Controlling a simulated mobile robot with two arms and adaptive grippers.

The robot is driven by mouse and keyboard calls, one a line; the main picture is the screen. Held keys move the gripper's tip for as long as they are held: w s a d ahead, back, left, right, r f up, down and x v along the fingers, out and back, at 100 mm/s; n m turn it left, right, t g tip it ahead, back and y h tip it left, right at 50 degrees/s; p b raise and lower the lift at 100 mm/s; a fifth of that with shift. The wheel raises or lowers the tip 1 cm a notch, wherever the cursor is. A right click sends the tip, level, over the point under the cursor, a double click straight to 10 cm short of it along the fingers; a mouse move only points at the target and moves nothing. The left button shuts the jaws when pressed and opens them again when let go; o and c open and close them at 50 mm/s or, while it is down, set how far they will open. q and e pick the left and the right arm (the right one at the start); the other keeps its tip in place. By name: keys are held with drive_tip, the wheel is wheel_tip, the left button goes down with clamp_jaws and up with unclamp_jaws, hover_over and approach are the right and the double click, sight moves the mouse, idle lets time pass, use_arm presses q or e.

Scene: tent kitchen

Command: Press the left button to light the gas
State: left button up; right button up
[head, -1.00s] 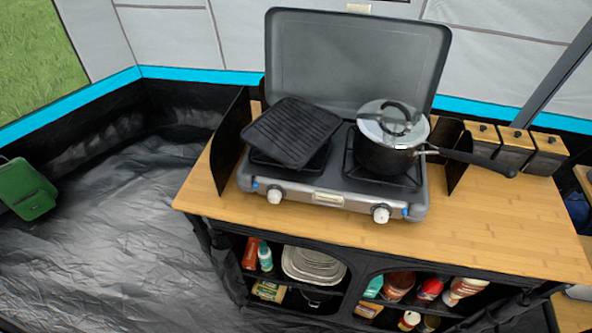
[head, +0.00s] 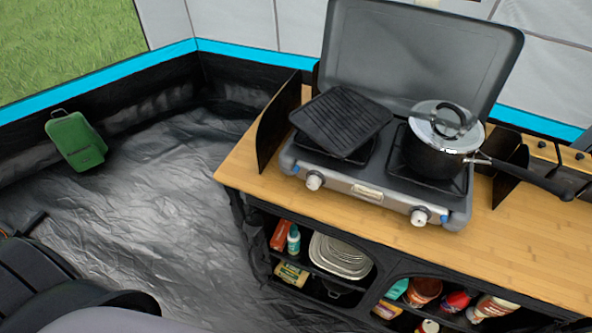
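A grey two-burner gas stove (head: 385,190) with its lid (head: 420,55) raised stands on a wooden counter. The small blue left button (head: 296,169) is on the stove's front panel, just left of the white left knob (head: 314,181). Another blue button (head: 444,218) sits right of the white right knob (head: 419,216). A black ridged griddle plate (head: 342,120) lies tilted over the left burner. A black pot (head: 437,160) with a glass lid stands on the right burner. Neither of my grippers is in view.
The wooden counter (head: 245,170) has open shelves below with several bottles and packets. Black side panels (head: 277,125) flank the stove. A green case (head: 76,141) lies on the dark floor (head: 170,200) at left. The floor left of the counter is mostly clear.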

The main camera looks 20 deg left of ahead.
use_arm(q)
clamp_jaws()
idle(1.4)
